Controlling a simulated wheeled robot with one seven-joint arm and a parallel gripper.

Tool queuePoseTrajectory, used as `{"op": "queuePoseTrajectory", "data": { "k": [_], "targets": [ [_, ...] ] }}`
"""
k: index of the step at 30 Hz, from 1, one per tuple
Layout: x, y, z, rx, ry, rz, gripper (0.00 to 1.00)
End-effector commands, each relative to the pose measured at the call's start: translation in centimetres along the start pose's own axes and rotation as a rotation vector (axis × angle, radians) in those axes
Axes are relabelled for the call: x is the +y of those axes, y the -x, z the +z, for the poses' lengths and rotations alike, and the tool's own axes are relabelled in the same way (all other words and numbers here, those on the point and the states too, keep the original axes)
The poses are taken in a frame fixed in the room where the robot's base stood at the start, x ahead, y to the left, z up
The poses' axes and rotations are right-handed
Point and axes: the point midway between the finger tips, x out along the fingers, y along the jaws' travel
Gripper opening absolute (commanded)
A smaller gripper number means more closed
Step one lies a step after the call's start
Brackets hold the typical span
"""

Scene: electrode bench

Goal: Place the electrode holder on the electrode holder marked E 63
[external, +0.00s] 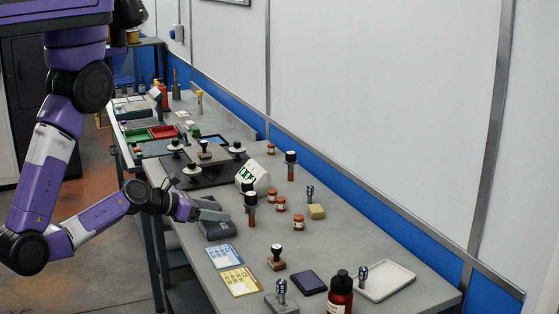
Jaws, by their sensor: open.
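Small ribbed metal pieces that look like electrode holders show in the external view: one (282,287) upright on a grey block (283,306) at the near edge, one (362,275) at the white tray, and one (310,193) toward the wall. No E 63 marking is readable, so I cannot tell which is the marked one. My gripper (212,211) is open over the left edge of the bench, near a dark grey block (218,230). It is apart from all the ribbed pieces. Its fingertips are small, and I see nothing held between them.
Black-capped cylinders (251,210) and small red-brown jars (299,222) stand mid-bench. Cards (239,281) lie at the left edge. The wall bounds the right.

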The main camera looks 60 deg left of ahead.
Motion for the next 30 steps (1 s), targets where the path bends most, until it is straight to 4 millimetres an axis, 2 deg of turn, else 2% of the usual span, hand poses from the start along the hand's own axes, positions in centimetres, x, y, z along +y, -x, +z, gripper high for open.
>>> {"op": "queuePoseTrajectory", "data": {
  "k": [11, 14, 19, 25, 27, 30],
  "targets": [
    [0.0, -0.2, 0.2, -0.007, -0.012, -0.003, 0.57],
    [0.0, -1.2, 1.3, -0.043, -0.08, -0.021, 0.57],
    [-0.3, -3.5, 5.3, -0.161, -0.314, -0.067, 0.57],
    [-1.0, -5.2, 9.8, -0.307, -0.593, -0.107, 0.57],
    [-1.1, -6.0, 10.0, -0.335, -0.637, -0.152, 0.57],
    [-0.8, -7.0, 8.5, -0.336, -0.587, -0.256, 0.57]
  ]
}}
